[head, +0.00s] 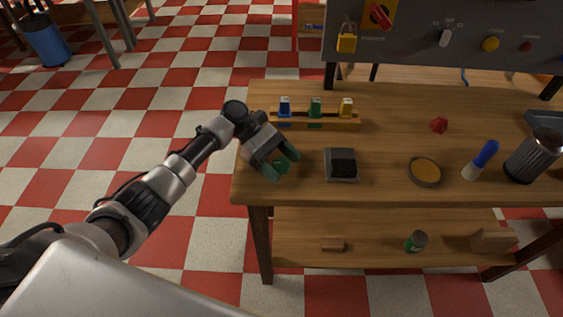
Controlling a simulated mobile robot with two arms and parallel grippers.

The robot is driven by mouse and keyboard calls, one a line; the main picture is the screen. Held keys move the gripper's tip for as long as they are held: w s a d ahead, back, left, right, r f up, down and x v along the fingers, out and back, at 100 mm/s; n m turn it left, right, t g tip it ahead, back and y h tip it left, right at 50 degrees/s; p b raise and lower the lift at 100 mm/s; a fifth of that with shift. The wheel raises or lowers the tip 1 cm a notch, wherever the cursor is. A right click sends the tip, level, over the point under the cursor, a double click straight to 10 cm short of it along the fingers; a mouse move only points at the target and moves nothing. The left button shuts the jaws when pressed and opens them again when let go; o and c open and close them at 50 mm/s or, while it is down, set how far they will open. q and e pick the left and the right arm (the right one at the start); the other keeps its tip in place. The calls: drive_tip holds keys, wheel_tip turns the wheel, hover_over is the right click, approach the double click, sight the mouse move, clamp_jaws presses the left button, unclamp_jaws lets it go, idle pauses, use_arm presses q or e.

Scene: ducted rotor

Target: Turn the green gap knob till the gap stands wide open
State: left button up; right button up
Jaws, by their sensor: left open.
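My left gripper (283,164), with dark green fingers, is open at the left front edge of the wooden bench (390,111). It points down and right, and I see nothing between its fingers. A green upright piece (316,106) stands between a blue one and a yellow one in a wooden rack behind the gripper and to its right. The gripper is clear of it. I cannot tell whether this piece is the gap knob, and no gap can be made out. My right gripper is not in view.
A dark block in a grey tray (330,178) sits just right of the gripper. A grey control panel (420,55) stands behind the bench.

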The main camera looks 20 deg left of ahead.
use_arm(q)
drive_tip(key=shift+a, duration=0.1)
drive_tip(key=b+v, duration=0.2)
drive_tip(key=v, duration=0.8)
drive_tip(key=shift+w+a+r, duration=0.1)
drive_tip(key=shift+w+a, duration=0.05)
drive_tip(key=shift+a, duration=0.1)
